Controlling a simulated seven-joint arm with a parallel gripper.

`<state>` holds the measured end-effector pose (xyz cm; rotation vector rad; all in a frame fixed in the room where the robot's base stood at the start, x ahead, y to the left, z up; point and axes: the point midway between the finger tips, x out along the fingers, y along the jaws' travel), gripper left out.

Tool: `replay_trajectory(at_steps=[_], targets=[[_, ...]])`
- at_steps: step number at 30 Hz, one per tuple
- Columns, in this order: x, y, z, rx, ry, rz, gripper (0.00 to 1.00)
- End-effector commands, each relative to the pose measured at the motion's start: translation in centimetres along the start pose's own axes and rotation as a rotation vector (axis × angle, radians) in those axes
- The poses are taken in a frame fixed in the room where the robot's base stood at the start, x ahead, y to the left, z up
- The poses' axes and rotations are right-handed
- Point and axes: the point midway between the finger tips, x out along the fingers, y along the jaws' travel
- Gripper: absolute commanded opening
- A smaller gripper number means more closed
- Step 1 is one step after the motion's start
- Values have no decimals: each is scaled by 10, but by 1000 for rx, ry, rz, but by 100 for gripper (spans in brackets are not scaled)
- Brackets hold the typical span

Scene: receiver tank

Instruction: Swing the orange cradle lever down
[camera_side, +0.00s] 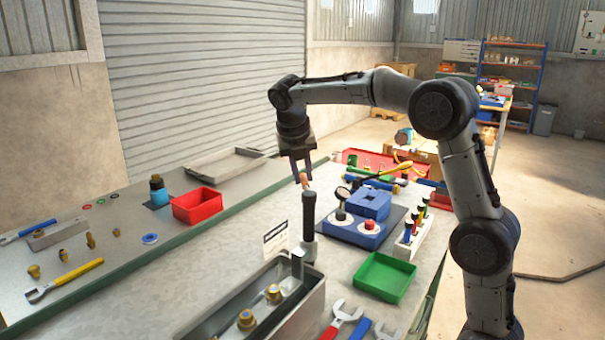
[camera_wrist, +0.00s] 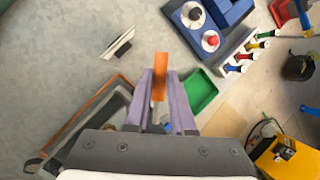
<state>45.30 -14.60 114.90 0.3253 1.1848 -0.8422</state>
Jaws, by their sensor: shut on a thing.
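The orange lever (camera_wrist: 161,63) shows in the wrist view as a short orange bar between my fingers, its end reaching past their tips. In the side view a small orange piece (camera_side: 304,180) shows at my fingertips, just above a dark upright post (camera_side: 308,214). My gripper (camera_side: 299,176) points down and is shut on the lever; its two fingers (camera_wrist: 160,98) flank it in the wrist view. How the lever joins the cradle is hidden by my fingers and too small to tell.
A grey open box (camera_side: 225,318) with brass fittings stands in front, beside a white card (camera_side: 276,238). A blue block fixture (camera_side: 352,228), a green tray (camera_side: 384,277) and a screwdriver rack (camera_side: 408,243) stand to the right. A red tray (camera_side: 197,206) is left. Bare bench lies between.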

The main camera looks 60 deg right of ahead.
Motion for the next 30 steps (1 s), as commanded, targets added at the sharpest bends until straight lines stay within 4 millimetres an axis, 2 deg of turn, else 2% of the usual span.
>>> replay_trajectory(at_steps=[15,16,20,21,30], targets=[[-3,5,0,-55,-15,26,0],[-3,5,0,-54,-15,26,26],[-2,5,0,-54,-14,25,49],[-2,5,0,-54,-14,25,52],[-3,4,0,-53,-13,23,52]])
